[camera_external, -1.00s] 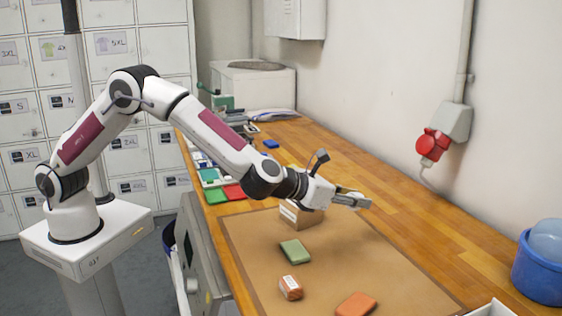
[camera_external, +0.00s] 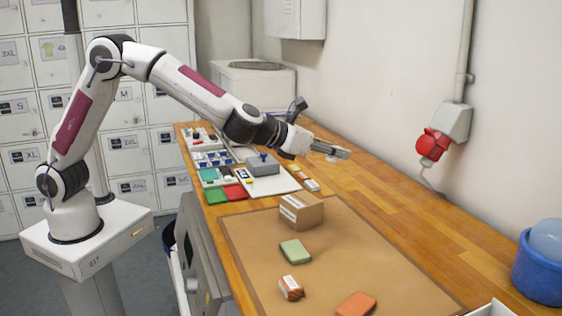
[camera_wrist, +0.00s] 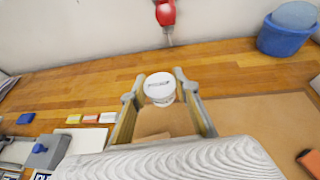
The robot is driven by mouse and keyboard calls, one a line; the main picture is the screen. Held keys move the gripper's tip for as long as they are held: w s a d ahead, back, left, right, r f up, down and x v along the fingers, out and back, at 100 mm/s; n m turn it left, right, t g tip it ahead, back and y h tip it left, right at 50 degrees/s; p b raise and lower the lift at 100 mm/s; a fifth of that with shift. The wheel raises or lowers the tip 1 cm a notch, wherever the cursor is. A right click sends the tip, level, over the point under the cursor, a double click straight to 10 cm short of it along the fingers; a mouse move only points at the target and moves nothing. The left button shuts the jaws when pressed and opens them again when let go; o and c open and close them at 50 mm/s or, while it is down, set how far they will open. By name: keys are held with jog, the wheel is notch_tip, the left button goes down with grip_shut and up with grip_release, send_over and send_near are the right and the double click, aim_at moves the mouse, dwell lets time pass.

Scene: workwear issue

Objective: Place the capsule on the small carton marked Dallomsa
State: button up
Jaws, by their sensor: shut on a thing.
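My gripper (camera_external: 338,152) is in the air above the bench, beyond the brown carton and near the wall side. In the wrist view its two fingers (camera_wrist: 160,92) are shut on the capsule, a white round piece (camera_wrist: 159,87) with a dark printed mark on top. In the external view the capsule is hard to make out. A brown cardboard carton (camera_external: 301,212) with a white label stands at the back of the mat, apart from the gripper. Its print is too small to read. A smaller reddish-brown block with a white label (camera_external: 291,288) lies nearer the front.
The brown mat (camera_external: 370,260) also holds a green block (camera_external: 295,251) and an orange block (camera_external: 356,304). Behind are a grey block (camera_external: 262,166), coloured trays and small pieces. A blue bucket (camera_external: 540,275) stands at right. The mat's right side is clear.

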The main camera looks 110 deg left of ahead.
jog(key=s+d+f+m+t+h, duration=0.1)
jog(key=s+f, duration=0.1)
jog(key=s, duration=0.6)
jog(key=shift+d, duration=0.4)
jog(key=shift+f, duration=0.1)
send_over(301, 199)
jog(key=shift+f, duration=3.1)
jog(key=shift+f, duration=1.85)
jog(key=shift+f, duration=0.15)
jog(key=o, duration=1)
